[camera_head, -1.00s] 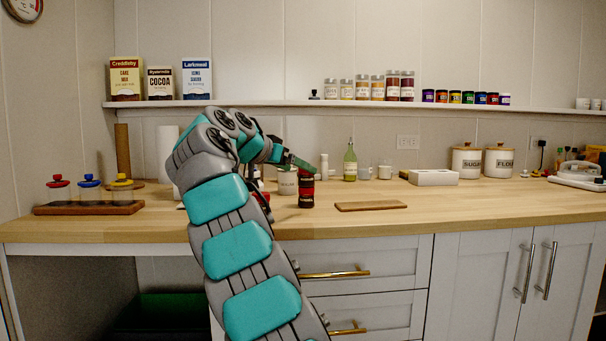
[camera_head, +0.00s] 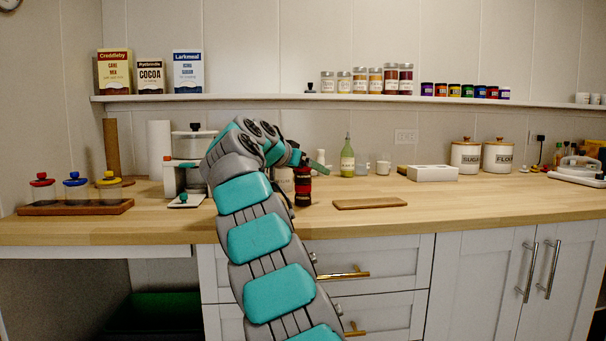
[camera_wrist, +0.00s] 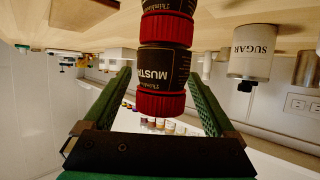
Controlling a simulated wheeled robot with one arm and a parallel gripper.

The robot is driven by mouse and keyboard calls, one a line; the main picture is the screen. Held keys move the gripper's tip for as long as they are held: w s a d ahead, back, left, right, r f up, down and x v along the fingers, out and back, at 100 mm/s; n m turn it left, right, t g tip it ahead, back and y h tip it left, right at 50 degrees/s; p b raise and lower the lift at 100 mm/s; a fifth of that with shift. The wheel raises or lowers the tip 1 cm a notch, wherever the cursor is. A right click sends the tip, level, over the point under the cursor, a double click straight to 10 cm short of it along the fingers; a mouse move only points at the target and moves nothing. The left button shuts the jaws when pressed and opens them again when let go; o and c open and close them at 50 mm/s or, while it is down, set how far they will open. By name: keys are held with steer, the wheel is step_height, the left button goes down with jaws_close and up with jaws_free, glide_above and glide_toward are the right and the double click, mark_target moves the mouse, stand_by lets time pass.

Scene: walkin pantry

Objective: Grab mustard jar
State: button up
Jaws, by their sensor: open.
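The mustard jar (camera_wrist: 163,65) is dark with a red lid and a partly visible "MUST" label. In the wrist view, which is upside down, it appears stacked on a similar red-lidded jar (camera_wrist: 167,28). My gripper (camera_wrist: 160,76) is open, with one green finger on each side of the mustard jar; I cannot tell whether either touches it. In the head view, the red-and-dark jar stack (camera_head: 303,187) stands on the wooden counter, its upper part partly behind my gripper (camera_head: 312,165).
A wooden board (camera_head: 369,203) lies right of the stack. A green bottle (camera_head: 347,160) and a white box (camera_head: 432,173) stand behind. A white appliance (camera_head: 190,150) is to the left. Spice jars line the shelf (camera_head: 260,98) above. The counter front at right is clear.

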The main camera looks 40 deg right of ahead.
steer(key=c, duration=1.4)
steer(key=shift+c, duration=0.2)
steer(key=shift+r, duration=0.15)
